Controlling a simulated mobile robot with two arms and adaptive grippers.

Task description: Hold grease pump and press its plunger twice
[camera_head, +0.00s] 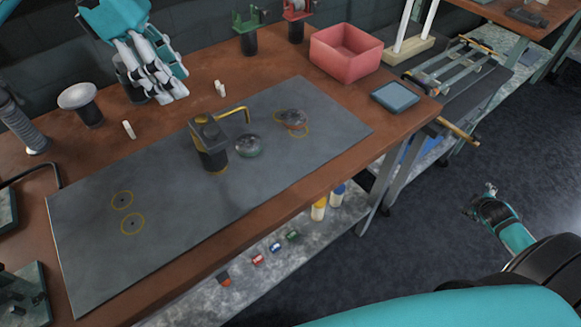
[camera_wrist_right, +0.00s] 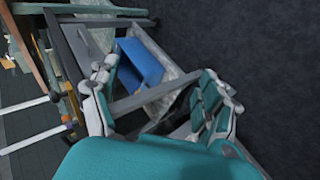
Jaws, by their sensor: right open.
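The grease pump (camera_head: 212,157) is a dark, upright can with a brass-yellow bent spout on the grey mat (camera_head: 90,245). Its plunger top (camera_head: 205,121) shows above the can, and the spout reaches to the right. My left gripper (camera_head: 160,97) points down over the back of the table, behind and left of the pump and apart from it. Whether its fingers are closed is unclear. My right gripper (camera_head: 480,200) is off the table at the right, over the floor. In the right wrist view the right gripper (camera_wrist_right: 160,90) is open and empty.
A pink bin (camera_head: 346,51) and a dark tablet (camera_head: 395,97) stand at the back right. A pale round-topped stand (camera_head: 79,97) is at left. The mat's left part is clear.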

